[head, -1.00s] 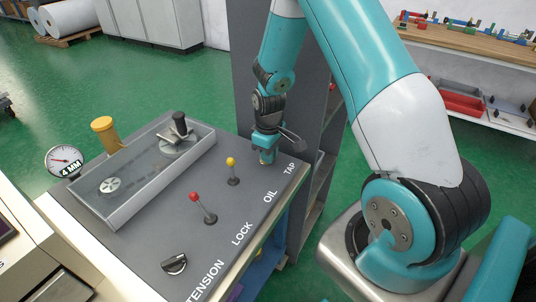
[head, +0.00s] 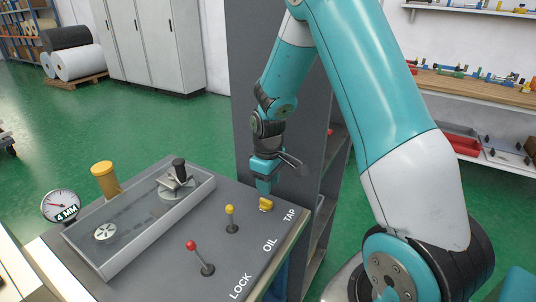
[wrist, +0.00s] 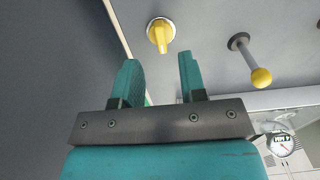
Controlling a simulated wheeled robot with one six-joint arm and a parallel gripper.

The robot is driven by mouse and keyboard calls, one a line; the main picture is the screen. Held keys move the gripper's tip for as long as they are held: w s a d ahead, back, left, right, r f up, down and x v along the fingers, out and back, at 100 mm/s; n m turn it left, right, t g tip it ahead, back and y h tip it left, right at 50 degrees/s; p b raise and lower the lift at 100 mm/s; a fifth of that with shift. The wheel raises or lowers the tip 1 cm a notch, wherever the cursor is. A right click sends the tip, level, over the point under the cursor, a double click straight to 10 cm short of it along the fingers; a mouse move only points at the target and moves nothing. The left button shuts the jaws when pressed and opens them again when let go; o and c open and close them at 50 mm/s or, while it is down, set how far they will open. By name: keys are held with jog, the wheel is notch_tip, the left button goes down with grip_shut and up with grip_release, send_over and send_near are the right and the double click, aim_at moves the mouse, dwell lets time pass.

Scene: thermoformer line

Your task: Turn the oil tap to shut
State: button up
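The yellow oil tap (head: 266,204) sits on the grey panel near its far right edge, beside the printed words OIL TAP. In the wrist view the tap (wrist: 161,34) shows a round base with a bar handle pointing down the picture, toward my gripper. My gripper (head: 264,187) hangs just above and behind the tap in the head view, apart from it. In the wrist view my gripper (wrist: 158,60) has its two teal fingers spread with nothing between them. The tap lies beyond the fingertips.
A yellow-knobbed lever (head: 231,218) and a red-knobbed lever (head: 200,258) stand left of the tap. A clear-covered tray (head: 140,228), an orange-yellow cylinder (head: 105,180) and a 4 MM gauge (head: 60,207) are further left. A dark grey cabinet (head: 262,60) rises behind the panel.

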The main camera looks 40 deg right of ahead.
aim_at(268, 201)
notch_tip(268, 201, up, 11)
dwell(0.7)
jog(key=s+a+r+n+y, duration=0.1)
jog(key=s+a+r, duration=0.2)
jog(key=a, duration=0.4)
jog(key=s+a+r+y, duration=0.1)
jog(key=s+a+r, duration=0.1)
jog(key=s+a, duration=0.3)
jog(key=s+a+r+n+y, duration=0.1)
jog(key=s+a+r+y, duration=0.1)
jog(key=s+a, duration=0.9)
jog(key=shift+s+a+r+n, duration=0.15)
jog(key=shift+s+r+n, duration=0.35)
jog(key=shift+s, duration=0.7)
